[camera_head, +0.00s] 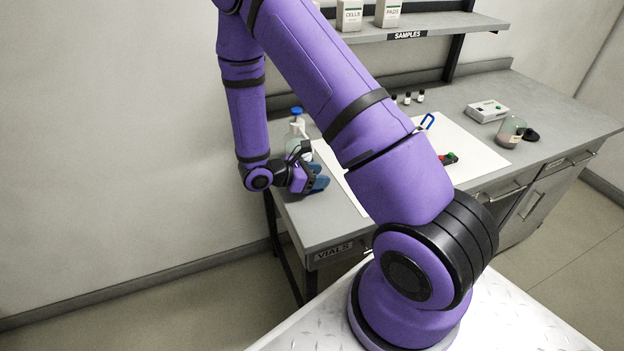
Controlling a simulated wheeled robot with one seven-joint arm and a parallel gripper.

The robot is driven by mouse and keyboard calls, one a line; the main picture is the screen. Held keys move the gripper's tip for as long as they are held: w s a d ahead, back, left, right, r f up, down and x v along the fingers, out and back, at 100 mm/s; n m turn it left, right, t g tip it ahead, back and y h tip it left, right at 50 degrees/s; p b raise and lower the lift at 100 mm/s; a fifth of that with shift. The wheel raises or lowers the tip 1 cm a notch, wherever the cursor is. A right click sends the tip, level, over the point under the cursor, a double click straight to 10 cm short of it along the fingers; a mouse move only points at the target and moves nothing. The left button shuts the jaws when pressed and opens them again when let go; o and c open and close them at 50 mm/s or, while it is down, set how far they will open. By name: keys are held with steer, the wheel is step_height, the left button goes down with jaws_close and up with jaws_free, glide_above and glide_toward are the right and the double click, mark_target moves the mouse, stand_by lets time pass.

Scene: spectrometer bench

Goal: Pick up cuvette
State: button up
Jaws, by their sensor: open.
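My gripper (318,178), with blue fingers, is at the left end of the bench, low over the grey top and near a clear bottle with a blue cap (297,120). It is open, and I see nothing between its fingers, though the view is small and partly blocked. I cannot make out a cuvette for sure; my own arm covers much of the bench middle. A blue-edged loop-shaped item (427,121) shows just right of my arm, on or over a white sheet (470,148); I cannot tell what it is.
The grey bench (555,115) carries several small dark-capped vials (407,98), a white box device (487,110), a beaker (511,130) and a small red-and-green item (449,158). A shelf marked SAMPLES (440,24) hangs above the back with white boxes. The bench's right end is clear.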

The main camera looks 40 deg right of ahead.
steer(key=c, duration=0.8)
steer(key=shift+r, duration=0.1)
